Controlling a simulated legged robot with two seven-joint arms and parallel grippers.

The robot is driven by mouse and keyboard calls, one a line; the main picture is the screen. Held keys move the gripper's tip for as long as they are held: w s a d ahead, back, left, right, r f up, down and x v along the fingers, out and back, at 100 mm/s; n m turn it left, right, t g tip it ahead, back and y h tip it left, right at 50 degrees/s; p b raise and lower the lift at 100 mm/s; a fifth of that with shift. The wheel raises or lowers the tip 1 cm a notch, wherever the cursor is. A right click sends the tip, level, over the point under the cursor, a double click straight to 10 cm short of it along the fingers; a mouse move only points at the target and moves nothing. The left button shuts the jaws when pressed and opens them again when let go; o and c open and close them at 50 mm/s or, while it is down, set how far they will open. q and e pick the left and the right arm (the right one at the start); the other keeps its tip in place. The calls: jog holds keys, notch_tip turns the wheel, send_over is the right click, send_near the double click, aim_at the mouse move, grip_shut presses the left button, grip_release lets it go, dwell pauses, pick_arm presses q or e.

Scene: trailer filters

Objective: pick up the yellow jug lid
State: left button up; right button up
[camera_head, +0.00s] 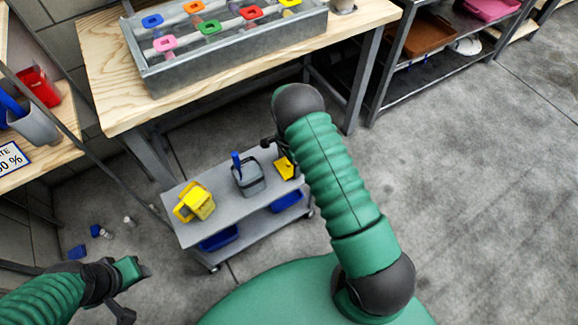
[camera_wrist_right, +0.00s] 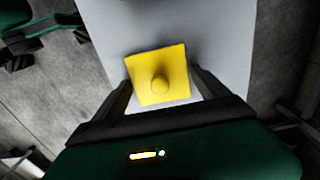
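The yellow jug lid (camera_wrist_right: 150,62) is a square plate with a round knob in its middle. It lies over the grey cart top (camera_wrist_right: 215,30). My right gripper (camera_wrist_right: 161,80) is open above it, one finger near each side; I cannot tell whether they touch it. In the head view the lid (camera_head: 286,169) shows at the cart's right end, partly hidden by my right arm and gripper (camera_head: 279,150). A yellow jug (camera_head: 195,203) stands at the cart's left end. My left gripper (camera_head: 138,292) is open and empty, low at the left.
A grey container (camera_head: 247,181) with a blue handle stands between jug and lid. Blue bins (camera_head: 219,239) sit on the lower shelf. A wooden workbench (camera_head: 112,92) with a metal tray (camera_head: 235,57) stands behind. Small blue and white items lie on the floor left.

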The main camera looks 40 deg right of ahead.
jog(key=c, duration=0.9)
jog(key=shift+r, duration=0.1)
